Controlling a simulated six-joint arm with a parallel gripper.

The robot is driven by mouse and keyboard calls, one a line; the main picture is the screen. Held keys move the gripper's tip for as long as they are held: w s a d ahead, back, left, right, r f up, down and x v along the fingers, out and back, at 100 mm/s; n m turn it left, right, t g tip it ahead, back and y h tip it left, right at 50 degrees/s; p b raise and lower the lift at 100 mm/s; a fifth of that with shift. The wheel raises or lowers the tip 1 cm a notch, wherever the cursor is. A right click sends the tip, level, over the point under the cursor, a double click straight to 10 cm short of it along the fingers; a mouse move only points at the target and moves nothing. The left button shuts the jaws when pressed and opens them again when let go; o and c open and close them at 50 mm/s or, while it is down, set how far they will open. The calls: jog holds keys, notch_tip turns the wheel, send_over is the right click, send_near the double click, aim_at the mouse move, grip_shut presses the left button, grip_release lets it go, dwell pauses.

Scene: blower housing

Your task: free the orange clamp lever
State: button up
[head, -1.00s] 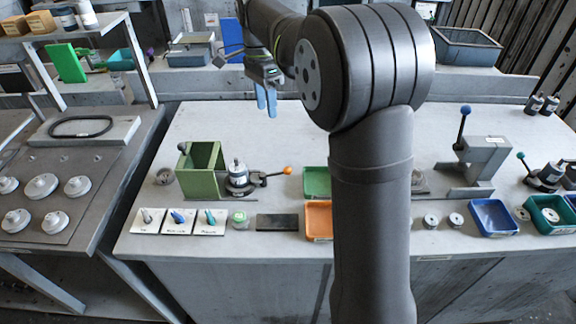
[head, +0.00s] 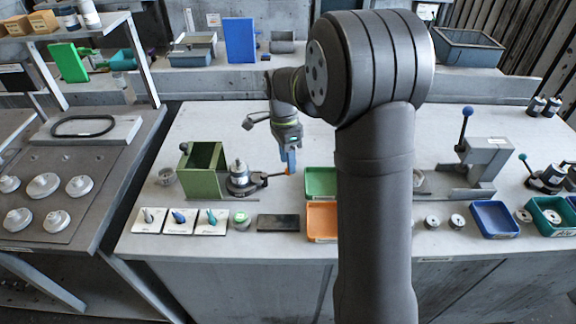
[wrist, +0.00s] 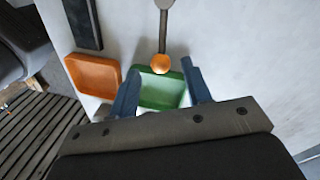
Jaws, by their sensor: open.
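The clamp (head: 240,178) stands on the bench, right of a green box-shaped housing. Its dark lever (head: 272,177) points right and ends in an orange knob (head: 289,172), partly hidden by my fingers in the head view. In the wrist view the lever (wrist: 164,30) comes down from the top edge, with the orange knob (wrist: 161,64) at its end. My gripper (head: 291,165) is at the knob, pointing down. In the wrist view its blue fingers (wrist: 160,85) are open, one on each side of the knob's line. I cannot tell whether they touch it.
A green tray (head: 320,196) and an orange tray (head: 312,233) lie right of the knob. A dark flat pad (head: 278,222) lies in front of the lever. The green housing (head: 203,170) stands left of the clamp.

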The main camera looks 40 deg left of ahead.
jog(key=shift+s+d+f, duration=0.1)
jog(key=shift+d+f, duration=0.1)
jog(key=shift+f, duration=1.1)
grip_shut()
